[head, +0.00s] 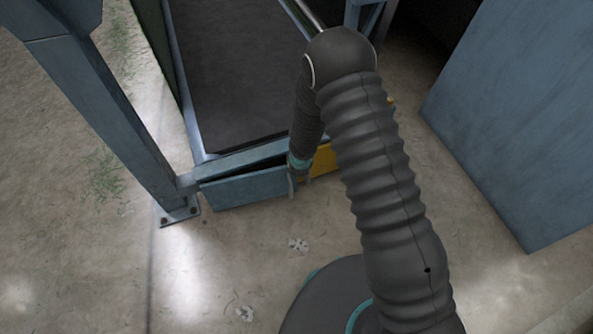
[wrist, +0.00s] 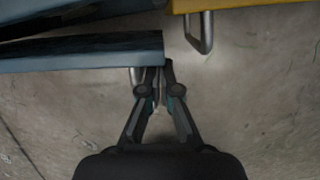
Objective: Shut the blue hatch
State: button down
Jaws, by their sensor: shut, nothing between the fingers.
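The blue hatch (head: 246,188) is a flat panel low on the front of the blue-framed machine. It stands ajar, its right end swung out, with a dark wedge behind it that widens to the right. In the wrist view the hatch (wrist: 85,51) fills the upper left, and its metal handle (wrist: 136,75) partly shows beneath it near the right end. My gripper (head: 293,188) is at the hatch's right end. In the wrist view my gripper (wrist: 161,66) is shut and empty, fingertips close against that end; I cannot tell whether they touch.
A yellow hatch (head: 325,159) with a metal handle (wrist: 207,34) sits just right of the blue one. A dark belt (head: 245,75) lies above and behind. A blue leg (head: 125,140) stands left, a large blue panel (head: 520,125) right. The concrete floor in front is mostly clear.

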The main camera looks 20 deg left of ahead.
jog(key=shift+s, duration=0.1)
jog(key=s+d+r+p, duration=0.1)
jog(key=s+d+r, duration=0.2)
jog(key=r, duration=0.6)
jog(key=shift+s+r, duration=0.35)
jog(key=shift+s, duration=0.85)
